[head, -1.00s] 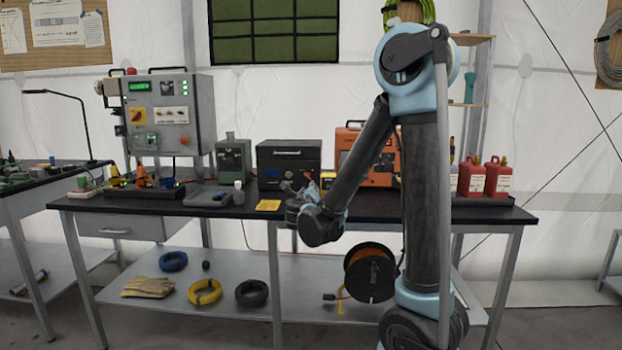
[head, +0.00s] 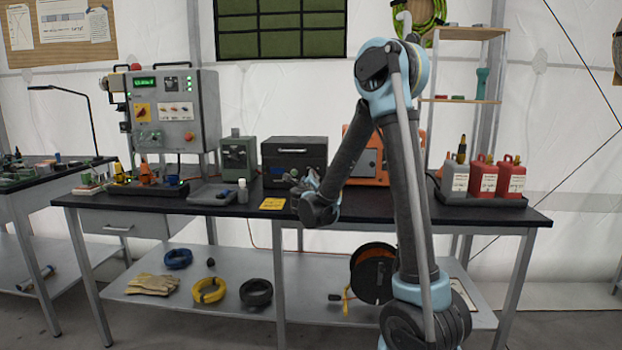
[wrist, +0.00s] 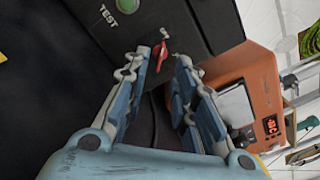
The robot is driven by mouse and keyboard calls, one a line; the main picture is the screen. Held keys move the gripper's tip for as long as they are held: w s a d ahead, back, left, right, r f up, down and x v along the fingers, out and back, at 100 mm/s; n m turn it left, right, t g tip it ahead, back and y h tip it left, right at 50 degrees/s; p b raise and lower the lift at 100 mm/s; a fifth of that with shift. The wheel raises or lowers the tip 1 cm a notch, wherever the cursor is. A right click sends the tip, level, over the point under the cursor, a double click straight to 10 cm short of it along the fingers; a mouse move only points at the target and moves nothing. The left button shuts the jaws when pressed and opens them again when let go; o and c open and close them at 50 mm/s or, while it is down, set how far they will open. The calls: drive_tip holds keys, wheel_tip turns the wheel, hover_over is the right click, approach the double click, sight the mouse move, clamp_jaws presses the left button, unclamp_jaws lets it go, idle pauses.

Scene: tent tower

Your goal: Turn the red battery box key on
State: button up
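The black battery box (head: 294,159) stands on the bench, behind my gripper (head: 309,181) in the head view. In the wrist view the box front (wrist: 190,25) shows a green button (wrist: 122,5) beside the word TEST, and a small red key (wrist: 160,55) below and right of it. My gripper (wrist: 159,62) is open, with its fingers either side of the key in the picture. I cannot tell whether they touch it. The key cannot be made out in the head view.
An orange unit (head: 366,157) stands right of the box, close to my arm; it also shows in the wrist view (wrist: 245,95). A green device (head: 238,157) stands left. A yellow card (head: 272,204) lies in front. Red cans (head: 483,179) stand at the right end.

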drive_tip(key=w, duration=0.7)
drive_tip(key=shift+d, duration=0.2)
clamp_jaws()
drive_tip(key=shift+a+r, duration=0.1)
drive_tip(key=shift+a, duration=0.05)
